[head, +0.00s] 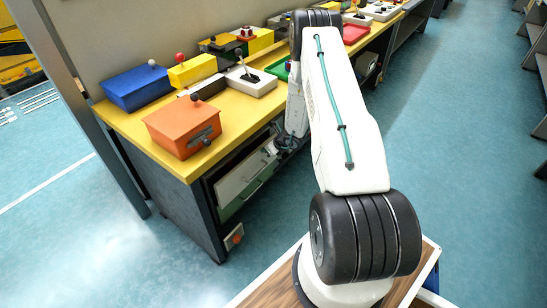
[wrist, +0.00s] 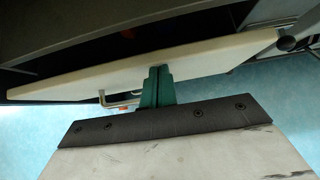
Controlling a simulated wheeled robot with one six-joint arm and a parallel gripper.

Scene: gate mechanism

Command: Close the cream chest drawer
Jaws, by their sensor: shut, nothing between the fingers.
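The cream chest drawer (head: 243,178) is under the yellow workbench in the head view, its pale front facing right with a bar handle (head: 257,190). In the wrist view the cream front (wrist: 215,55) stands out from the dark cabinet, with a dark gap behind it, so the drawer is partly open. Its handle (wrist: 120,98) shows left of my fingers. My gripper (wrist: 157,72) has its green fingers shut and empty, with tips at the front panel; I cannot tell whether they touch it. In the head view my arm partly hides the gripper.
The yellow workbench top (head: 140,120) overhangs the drawer. An orange box (head: 183,127), a blue box (head: 138,87) and several control boxes stand on it. A dark round knob (wrist: 287,43) is right of the drawer in the wrist view. The blue floor (head: 450,120) is clear at right.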

